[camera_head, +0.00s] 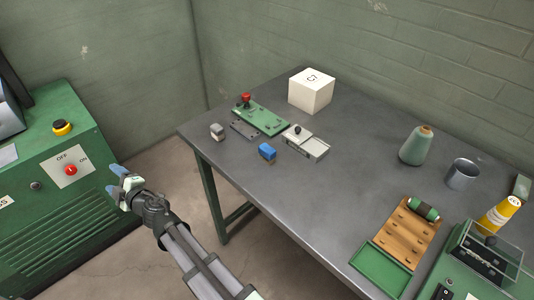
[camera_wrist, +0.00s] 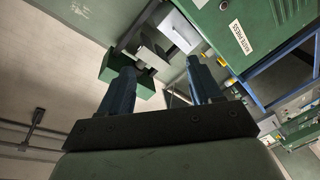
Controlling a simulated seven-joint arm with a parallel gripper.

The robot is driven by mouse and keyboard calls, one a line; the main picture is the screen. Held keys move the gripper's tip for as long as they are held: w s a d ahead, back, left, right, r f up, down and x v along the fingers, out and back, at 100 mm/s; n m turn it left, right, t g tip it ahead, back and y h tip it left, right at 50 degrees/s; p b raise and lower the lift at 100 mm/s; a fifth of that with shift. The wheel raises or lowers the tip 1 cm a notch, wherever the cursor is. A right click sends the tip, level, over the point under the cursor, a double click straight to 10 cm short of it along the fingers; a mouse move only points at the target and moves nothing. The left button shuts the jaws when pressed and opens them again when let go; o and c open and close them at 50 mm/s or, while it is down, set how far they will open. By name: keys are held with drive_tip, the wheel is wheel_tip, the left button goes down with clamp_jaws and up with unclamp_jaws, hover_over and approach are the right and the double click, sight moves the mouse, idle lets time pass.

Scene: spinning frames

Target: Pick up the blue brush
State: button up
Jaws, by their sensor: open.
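A small blue block-shaped thing (camera_head: 267,151), which looks like the blue brush, lies on the grey table (camera_head: 330,205) near its left front edge. Its bristles are too small to tell. My gripper (camera_head: 115,179) is left of the table, over the floor side and apart from the brush. In the wrist view my gripper (camera_wrist: 162,88) has its two dark blue fingers apart with nothing between them. The brush does not show in the wrist view.
A small grey block (camera_head: 217,131), a green plate with a red knob (camera_head: 262,118), a light tray (camera_head: 306,142) and a white box (camera_head: 311,90) surround the brush. A green cone (camera_head: 416,146), a metal cup (camera_head: 462,174) and a green tray (camera_head: 381,270) stand right. A green machine (camera_head: 65,180) stands left.

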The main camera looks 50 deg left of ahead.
drive_tip(key=s+a+r+n+g+y, duration=0.1)
drive_tip(key=s+a+r+n+g, duration=0.15)
drive_tip(key=s+r, duration=0.95)
drive_tip(key=w+r+m+t, duration=0.4)
drive_tip(key=w, duration=0.7)
drive_tip(key=w+r+m+t, duration=0.4)
drive_tip(key=w+r+t, duration=0.1)
drive_tip(key=w, duration=0.6)
drive_tip(key=w+d+f+m+t+h, duration=0.1)
drive_tip(key=w+d+m+t+h, duration=0.25)
drive_tip(key=w, duration=0.75)
drive_tip(key=m+g+h, duration=0.4)
drive_tip(key=g+h, duration=0.3)
drive_tip(key=h, duration=0.3)
approach(268, 149)
drive_tip(key=x, duration=0.2)
drive_tip(key=d+x, duration=0.1)
drive_tip(key=x, duration=0.2)
drive_tip(key=shift+s+a+f, duration=0.1)
drive_tip(key=shift+f, duration=0.4)
drive_tip(key=shift+a+x, duration=0.25)
drive_tip(key=shift+x, duration=1.2)
drive_tip(key=shift+a+x, duration=0.2)
drive_tip(key=shift+x, duration=1.2)
drive_tip(key=shift+r, duration=0.15)
